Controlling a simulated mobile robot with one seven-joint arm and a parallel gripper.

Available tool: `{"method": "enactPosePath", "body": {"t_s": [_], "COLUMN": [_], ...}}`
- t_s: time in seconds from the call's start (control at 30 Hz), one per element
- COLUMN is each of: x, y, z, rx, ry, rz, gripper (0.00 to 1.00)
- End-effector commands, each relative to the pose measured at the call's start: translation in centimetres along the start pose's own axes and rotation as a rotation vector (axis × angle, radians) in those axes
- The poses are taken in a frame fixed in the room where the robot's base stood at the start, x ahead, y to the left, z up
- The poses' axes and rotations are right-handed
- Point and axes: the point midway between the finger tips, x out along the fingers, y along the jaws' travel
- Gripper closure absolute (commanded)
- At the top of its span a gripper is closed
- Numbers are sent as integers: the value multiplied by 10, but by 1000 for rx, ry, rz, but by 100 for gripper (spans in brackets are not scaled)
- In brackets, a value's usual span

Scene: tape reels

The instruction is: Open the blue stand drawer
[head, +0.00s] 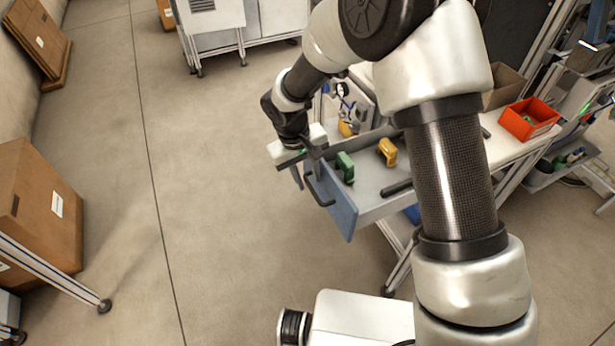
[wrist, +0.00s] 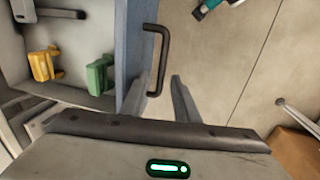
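The blue-fronted drawer (head: 331,203) is pulled out of the stand, with its grey tray exposed. It also shows at the left of the wrist view (wrist: 133,45). Its black bar handle (head: 318,192) is on the outer face, and it is clear in the wrist view (wrist: 165,58). My gripper (head: 308,178) is at the drawer's front edge, close to the handle. Its two fingers are apart in the wrist view (wrist: 161,82), with the near end of the handle around the gap between their tips. I cannot tell whether they touch it.
A green part (head: 345,167), a yellow part (head: 388,152) and a dark bar-like tool (head: 397,187) lie in the drawer. An orange bin (head: 529,119) stands on the worktop. The floor left of the drawer is clear, with a cardboard box (head: 45,215) farther left.

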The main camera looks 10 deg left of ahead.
Motion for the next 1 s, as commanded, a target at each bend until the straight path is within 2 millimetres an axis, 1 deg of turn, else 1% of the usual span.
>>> {"method": "enactPosePath", "body": {"t_s": [0.17,0.4,0.6,0.7,0.8,1.0], "x": [-32,-92,-136,-152,-162,-170], "y": [0,0,0,0,0,-1], "z": [-1,-1,-1,-1,0,0], "rx": [0,0,0,0,-1,-1], "ry": [6,7,5,4,2,1], "rz": [0,0,0,0,-1,-1], "gripper": [72,72,72,72,72,72]}}
